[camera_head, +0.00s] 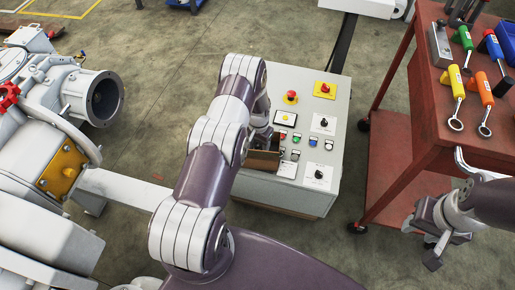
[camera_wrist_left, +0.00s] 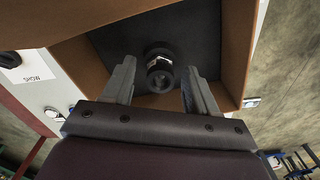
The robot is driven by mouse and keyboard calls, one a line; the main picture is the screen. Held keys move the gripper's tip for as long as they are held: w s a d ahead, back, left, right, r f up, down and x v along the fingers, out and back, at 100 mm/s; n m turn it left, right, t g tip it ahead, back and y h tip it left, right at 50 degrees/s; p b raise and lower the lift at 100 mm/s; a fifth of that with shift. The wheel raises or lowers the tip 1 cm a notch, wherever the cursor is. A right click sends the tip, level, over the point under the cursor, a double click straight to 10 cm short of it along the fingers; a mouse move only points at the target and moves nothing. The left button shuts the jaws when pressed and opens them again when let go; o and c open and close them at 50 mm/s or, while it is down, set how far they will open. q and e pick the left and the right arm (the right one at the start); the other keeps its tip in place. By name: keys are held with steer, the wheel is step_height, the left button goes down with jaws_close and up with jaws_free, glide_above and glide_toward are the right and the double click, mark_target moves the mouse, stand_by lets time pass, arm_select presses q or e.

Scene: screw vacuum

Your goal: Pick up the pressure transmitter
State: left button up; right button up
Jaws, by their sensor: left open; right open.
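The pressure transmitter (camera_wrist_left: 159,72), a dark round fitting with a metallic nut-like centre, stands in a dark-floored brown box (camera_wrist_left: 232,45) in the left wrist view. The box also shows on the control panel (camera_head: 325,160) in the head view (camera_head: 264,160), partly covered by my left arm. My left gripper (camera_wrist_left: 157,80) is open, with one finger on each side of the transmitter in the picture. I cannot tell whether they touch it. In the head view my left arm mostly hides this gripper. My right gripper (camera_head: 436,250) is open and empty beside the red cart, at lower right.
The panel carries buttons, knobs and red emergency stops (camera_head: 291,97). A large grey pump machine (camera_head: 60,120) fills the left side.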

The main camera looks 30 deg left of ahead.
arm_select(q)
jaws_close()
steer(key=shift+r, duration=0.15)
